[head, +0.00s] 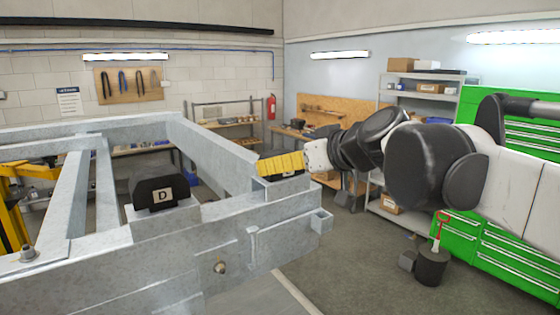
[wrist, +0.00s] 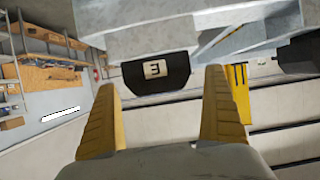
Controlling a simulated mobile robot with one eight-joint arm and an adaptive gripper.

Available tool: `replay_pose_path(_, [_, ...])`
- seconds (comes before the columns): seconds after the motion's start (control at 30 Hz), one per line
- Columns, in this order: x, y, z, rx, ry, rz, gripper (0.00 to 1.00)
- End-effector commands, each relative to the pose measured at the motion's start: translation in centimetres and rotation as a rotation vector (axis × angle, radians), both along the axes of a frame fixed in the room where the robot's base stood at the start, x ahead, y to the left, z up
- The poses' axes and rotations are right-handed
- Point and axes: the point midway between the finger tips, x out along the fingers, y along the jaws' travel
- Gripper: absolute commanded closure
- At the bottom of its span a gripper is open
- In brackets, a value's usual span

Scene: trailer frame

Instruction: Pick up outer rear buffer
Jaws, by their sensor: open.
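Another dark buffer (head: 292,175) shows at the frame's right corner, mostly hidden by my gripper's yellow fingers (head: 280,164). In the wrist view a black buffer (wrist: 178,70) carries a label that reads like an upside-down E. It lies ahead of and between the spread yellow fingers of my open gripper (wrist: 160,80), which appears empty. I cannot tell whether the fingers touch it.
Another dark block (wrist: 298,55) shows at right in the wrist view. Green drawer cabinets (head: 500,245), a grey shelf (head: 420,105) and a black bucket (head: 432,266) stand at right. A yellow stand (head: 12,215) is at far left. Floor shows at front right.

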Motion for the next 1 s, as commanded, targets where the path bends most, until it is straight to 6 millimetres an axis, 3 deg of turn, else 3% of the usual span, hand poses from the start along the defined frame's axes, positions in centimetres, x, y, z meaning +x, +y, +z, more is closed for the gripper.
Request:
replay_pose_path(0.2, [2.6, 1.5, -1.2, 0.0, 0.0, 0.001, 0.0])
replay_pose_path(0.47, [3.0, 1.8, -1.5, 0.0, 0.0, 0.0, 0.0])
replay_pose_path(0.5, [3.0, 1.8, -1.5, 0.0, 0.0, 0.0, 0.03])
replay_pose_path(0.67, [3.0, 1.8, -1.5, -0.001, 0.001, 0.0, 0.52])
replay_pose_path(0.7, [3.0, 1.8, -1.5, -0.001, 0.001, 0.0, 0.58])
replay_pose_path(1.0, [2.9, 1.8, -1.4, -0.001, 0.001, 0.0, 0.58])
